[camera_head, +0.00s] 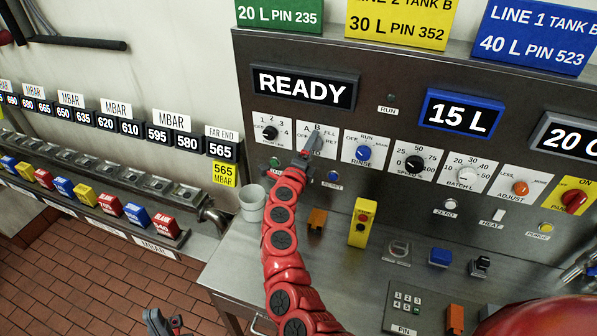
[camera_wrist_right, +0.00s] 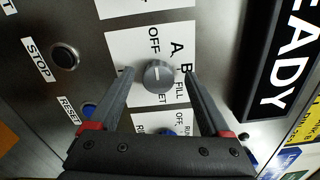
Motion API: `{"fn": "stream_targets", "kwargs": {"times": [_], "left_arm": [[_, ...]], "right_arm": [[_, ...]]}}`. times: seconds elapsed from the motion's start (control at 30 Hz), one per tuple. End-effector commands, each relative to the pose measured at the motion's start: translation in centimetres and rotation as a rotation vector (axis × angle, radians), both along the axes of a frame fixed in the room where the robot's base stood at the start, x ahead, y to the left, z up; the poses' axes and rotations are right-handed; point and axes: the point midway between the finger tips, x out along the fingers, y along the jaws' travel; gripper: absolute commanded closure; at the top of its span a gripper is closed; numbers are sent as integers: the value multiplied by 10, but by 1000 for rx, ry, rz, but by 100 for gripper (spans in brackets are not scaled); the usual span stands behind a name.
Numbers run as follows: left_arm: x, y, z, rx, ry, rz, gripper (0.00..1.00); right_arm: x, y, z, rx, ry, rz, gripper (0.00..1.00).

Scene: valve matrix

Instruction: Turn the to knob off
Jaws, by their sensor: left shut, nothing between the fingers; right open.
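The grey round knob (camera_wrist_right: 159,77) on the white plate marked OFF, A, B, FILL and RET sits between my right fingers in the right wrist view. A short pale mark shows on its face; which label it points at is hard to tell. My right gripper (camera_wrist_right: 160,72) is open, one finger on each side, with gaps visible; contact is not seen. In the head view my right gripper (camera_head: 313,144) covers the knob and part of its plate (camera_head: 325,132). My left gripper (camera_head: 165,322) is low at the bottom left, shut and empty, away from the panel.
The blue RINSE knob (camera_head: 363,153) is just right of the plate, and a black knob (camera_head: 270,133) is left of it. A READY display (camera_head: 304,87) is above. STOP (camera_wrist_right: 65,57) and RESET (camera_wrist_right: 90,109) buttons lie close by. A grey cup (camera_head: 252,204) stands on the counter.

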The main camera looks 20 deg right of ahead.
Motion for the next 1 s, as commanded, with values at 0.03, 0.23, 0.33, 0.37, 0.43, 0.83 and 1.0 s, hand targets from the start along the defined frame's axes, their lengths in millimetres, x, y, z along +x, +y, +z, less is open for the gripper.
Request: {"fn": "stream_targets", "kwargs": {"times": [0.03,0.23,0.33,0.37,0.43,0.83,1.0], "left_arm": [[0,0,-5,0,0,0,100],[0,0,-22,0,0,0,100],[0,0,-31,0,0,0,100],[0,0,-33,0,0,0,100],[0,0,-29,0,0,0,100],[0,0,-37,0,0,0,100],[0,0,-38,0,0,0,100]], "right_arm": [[-7,5,-6,4,3,0,19],[-42,24,-11,8,10,-6,19],[-60,40,-9,6,6,0,19],[-66,42,-11,4,10,-4,19],[-76,51,-5,1,8,0,19],[-126,83,-4,0,6,-3,19],[-133,87,-4,0,7,-5,19]]}}
